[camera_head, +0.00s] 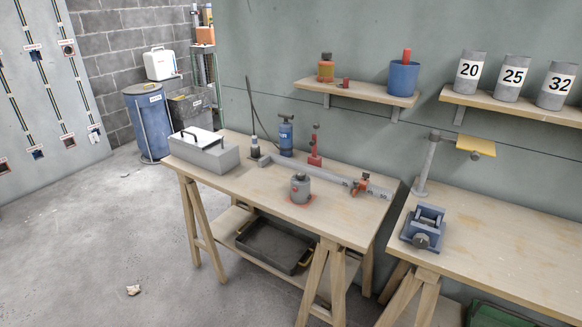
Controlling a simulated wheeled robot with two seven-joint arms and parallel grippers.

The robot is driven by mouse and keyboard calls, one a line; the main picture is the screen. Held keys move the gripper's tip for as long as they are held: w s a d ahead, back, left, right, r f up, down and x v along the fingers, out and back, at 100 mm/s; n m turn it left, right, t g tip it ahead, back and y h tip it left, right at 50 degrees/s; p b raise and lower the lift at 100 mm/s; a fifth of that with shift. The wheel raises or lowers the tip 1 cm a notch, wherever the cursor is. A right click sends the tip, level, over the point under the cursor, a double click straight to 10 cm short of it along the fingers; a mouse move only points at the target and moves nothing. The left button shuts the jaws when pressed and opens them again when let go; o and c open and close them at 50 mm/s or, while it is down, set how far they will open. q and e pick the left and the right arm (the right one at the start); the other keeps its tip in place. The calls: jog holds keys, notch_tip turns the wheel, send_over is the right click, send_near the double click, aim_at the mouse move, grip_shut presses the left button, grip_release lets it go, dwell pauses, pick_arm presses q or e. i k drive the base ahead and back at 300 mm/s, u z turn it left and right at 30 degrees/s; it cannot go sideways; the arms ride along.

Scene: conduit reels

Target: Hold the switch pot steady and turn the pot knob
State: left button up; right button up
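A small grey pot (300,190) with a knob-like top stands upright on a red-orange base near the front edge of the left wooden workbench (265,195). It looks like the switch pot, but it is too small to make out any markings on the knob. Nothing touches it from above. Neither of my grippers shows in the head view.
Behind the pot lies a long grey bar (325,178) with an orange clamp (361,184). A grey toolbox (204,152), a blue canister (286,135) and a red tool (315,150) share the bench. A blue vice (424,227) sits on the right bench (500,245).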

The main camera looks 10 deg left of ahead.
aim_at(300, 176)
jog(key=u, duration=0.8)
jog(key=i, duration=1.2)
jog(key=z, duration=0.2)
